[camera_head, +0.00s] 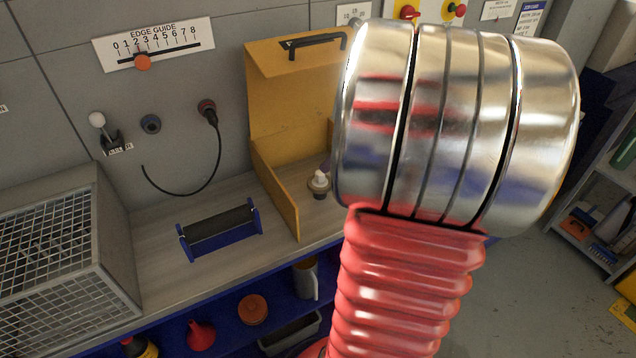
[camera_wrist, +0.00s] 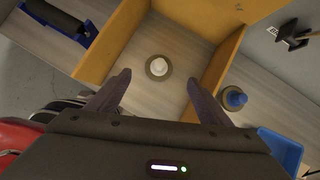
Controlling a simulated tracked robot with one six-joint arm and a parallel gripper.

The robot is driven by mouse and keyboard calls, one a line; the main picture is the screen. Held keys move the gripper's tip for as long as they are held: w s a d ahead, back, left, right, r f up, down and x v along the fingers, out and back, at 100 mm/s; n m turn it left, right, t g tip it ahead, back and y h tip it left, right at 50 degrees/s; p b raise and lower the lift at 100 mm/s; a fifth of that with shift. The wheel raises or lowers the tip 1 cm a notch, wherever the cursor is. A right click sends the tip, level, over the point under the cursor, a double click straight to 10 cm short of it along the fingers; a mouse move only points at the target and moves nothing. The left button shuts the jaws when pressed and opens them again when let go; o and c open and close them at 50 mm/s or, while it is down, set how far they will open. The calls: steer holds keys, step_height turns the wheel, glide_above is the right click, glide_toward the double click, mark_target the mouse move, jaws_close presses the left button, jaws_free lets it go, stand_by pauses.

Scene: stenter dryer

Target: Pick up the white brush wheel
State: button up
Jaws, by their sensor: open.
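The white brush wheel (camera_wrist: 158,66) has a white centre and a brownish ring. It rests on the wooden bench surface between the walls of the yellow box (camera_wrist: 205,16). In the head view the white brush wheel (camera_head: 319,181) shows beside my arm, partly inside the yellow box (camera_head: 290,95). My gripper (camera_wrist: 158,80) is open and empty in the wrist view, with the wheel between and slightly beyond its fingertips. The height gap cannot be judged. In the head view my arm hides most of the gripper.
A similar wheel with a blue centre (camera_wrist: 234,98) stands outside the box wall, near a blue bin (camera_wrist: 282,150). A dark roller in a blue holder (camera_head: 218,228) lies left of the box. A wire cage (camera_head: 55,255) stands at the bench's left. The yellow walls flank my gripper closely.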

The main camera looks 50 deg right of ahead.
mark_target(320, 175)
steer(key=x, duration=0.7)
steer(key=shift+w+f, duration=0.15)
steer(key=shift+f, duration=0.1)
steer(key=shift+x, duration=2.65)
steer(key=c, duration=1.2)
